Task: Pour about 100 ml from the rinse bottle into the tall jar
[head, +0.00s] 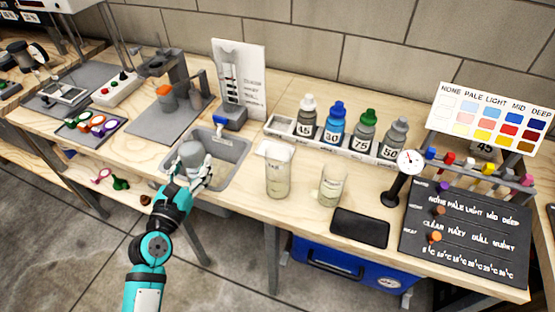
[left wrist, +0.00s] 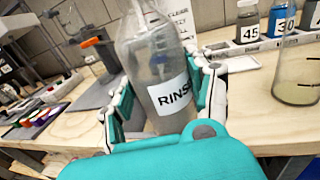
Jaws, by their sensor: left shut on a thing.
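My left gripper (head: 190,178) is shut on the rinse bottle (head: 193,155), and the bottle is over the front left part of the grey sink. In the left wrist view the rinse bottle (left wrist: 160,80) is clear, labelled "RINSE", and stands near upright between the fingers of the left gripper (left wrist: 165,110). The tall jar (head: 277,177) stands on the bench to the right of the sink, apart from the bottle, with cloudy yellowish liquid in it. Part of the jar (left wrist: 297,78) also shows at the right edge of the left wrist view. My right gripper is not in view.
A shorter glass (head: 331,187) stands right of the jar, with a black pad (head: 360,228) in front. Behind is a rack (head: 365,150) of numbered bottles. A gauge (head: 408,162) and dark board (head: 468,240) are at right. The sink (head: 232,150) lies left of the jar.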

